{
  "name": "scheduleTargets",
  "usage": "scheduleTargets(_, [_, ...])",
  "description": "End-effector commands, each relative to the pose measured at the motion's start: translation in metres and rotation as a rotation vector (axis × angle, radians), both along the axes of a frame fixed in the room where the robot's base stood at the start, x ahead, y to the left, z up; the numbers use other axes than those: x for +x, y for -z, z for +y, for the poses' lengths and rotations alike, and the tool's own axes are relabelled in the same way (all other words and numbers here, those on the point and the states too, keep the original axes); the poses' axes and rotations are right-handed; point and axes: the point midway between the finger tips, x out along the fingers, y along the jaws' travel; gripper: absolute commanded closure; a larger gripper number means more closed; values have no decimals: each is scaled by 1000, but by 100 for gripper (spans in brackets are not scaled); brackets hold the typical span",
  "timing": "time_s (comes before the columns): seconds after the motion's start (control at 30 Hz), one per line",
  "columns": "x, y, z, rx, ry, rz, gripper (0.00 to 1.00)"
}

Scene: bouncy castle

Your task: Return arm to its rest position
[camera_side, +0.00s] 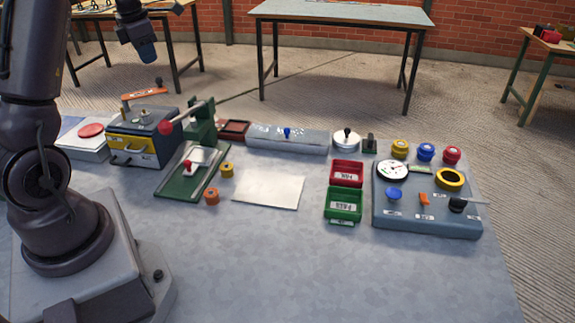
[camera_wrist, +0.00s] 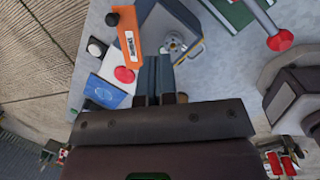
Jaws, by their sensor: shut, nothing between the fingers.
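My gripper (camera_side: 147,52) is raised high at the upper left of the side view, above and behind the work table (camera_side: 270,255). In the wrist view my gripper (camera_wrist: 153,78) has its dark blue-grey fingers together, with nothing between them. It touches nothing that I can see. Below it in the wrist view is a grey box (camera_wrist: 183,22) with an orange handle (camera_wrist: 127,38). The same grey and yellow box (camera_side: 145,143) stands at the left of the table in the side view.
A white box with a red button (camera_side: 90,130) and a green press with a red-knobbed lever (camera_side: 166,127) flank the grey box. Red (camera_side: 346,173) and green (camera_side: 343,205) bins and a grey control panel (camera_side: 425,215) stand to the right. The table's front middle is clear.

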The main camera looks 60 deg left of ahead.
Motion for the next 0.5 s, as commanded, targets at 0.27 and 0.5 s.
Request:
scheduleTargets(0.27, [19, -11, -115, 87, 1100, 46, 100])
scheduleTargets(0.5, [13, -38, -254, 371, 2201, 71, 100])
